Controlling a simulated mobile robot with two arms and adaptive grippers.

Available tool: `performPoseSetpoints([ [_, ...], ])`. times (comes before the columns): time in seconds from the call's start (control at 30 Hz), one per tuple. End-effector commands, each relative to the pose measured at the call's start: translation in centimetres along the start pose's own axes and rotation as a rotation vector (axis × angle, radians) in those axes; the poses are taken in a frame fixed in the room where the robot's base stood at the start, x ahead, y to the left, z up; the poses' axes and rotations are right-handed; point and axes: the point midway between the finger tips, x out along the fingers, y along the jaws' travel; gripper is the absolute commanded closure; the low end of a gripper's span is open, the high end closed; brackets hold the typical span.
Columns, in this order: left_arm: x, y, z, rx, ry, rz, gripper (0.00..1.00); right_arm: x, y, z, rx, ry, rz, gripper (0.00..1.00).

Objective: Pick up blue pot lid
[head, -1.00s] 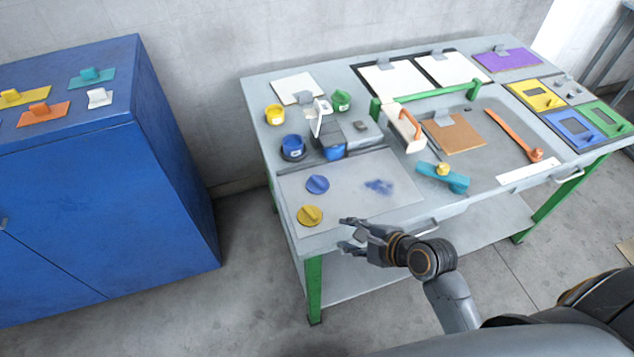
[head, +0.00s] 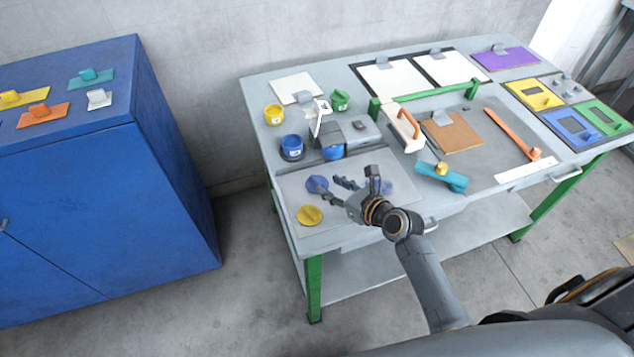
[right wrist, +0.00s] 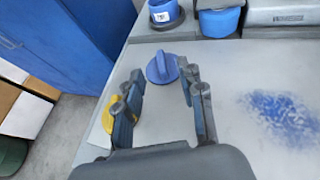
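The blue pot lid (head: 316,184) is a round disc with a raised grip, lying on the pale grey mat at the table's left front. It also shows in the right wrist view (right wrist: 161,68), just beyond and between my fingertips. My right gripper (head: 333,190) is open and empty over the mat, its fingers reaching left toward the lid; part of the lid's right side is close to or behind a fingertip. In the right wrist view my right gripper (right wrist: 160,80) has its two fingers spread apart. My left gripper is not in view.
A yellow lid (head: 310,215) lies in front of the blue lid, partly behind a finger in the wrist view. Blue pots (head: 291,148) and (head: 333,152) stand behind. A blue smudge (right wrist: 285,117) marks the mat. A blue cabinet (head: 90,190) stands left.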

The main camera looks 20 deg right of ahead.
Motion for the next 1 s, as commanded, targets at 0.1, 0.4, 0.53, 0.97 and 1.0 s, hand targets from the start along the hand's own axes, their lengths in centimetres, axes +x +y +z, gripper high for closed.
performPoseSetpoints([
  [0.1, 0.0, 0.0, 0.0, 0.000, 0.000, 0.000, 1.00, 0.7, 0.0, 0.0, -0.001, 0.000, 0.000, 0.61],
  [0.4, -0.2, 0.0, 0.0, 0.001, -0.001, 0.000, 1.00, 4.6, -0.1, -0.5, -0.003, 0.000, 0.000, 0.61],
  [0.53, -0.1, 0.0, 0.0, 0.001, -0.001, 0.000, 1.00, 5.6, -0.1, -0.6, -0.003, 0.000, -0.001, 0.61],
  [0.97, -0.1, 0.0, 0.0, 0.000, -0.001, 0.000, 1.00, 5.6, 0.0, -0.6, -0.002, 0.001, -0.001, 1.00],
  [1.0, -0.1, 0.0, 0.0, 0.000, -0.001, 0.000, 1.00, 5.6, 0.0, -0.6, -0.002, 0.001, -0.001, 1.00],
])
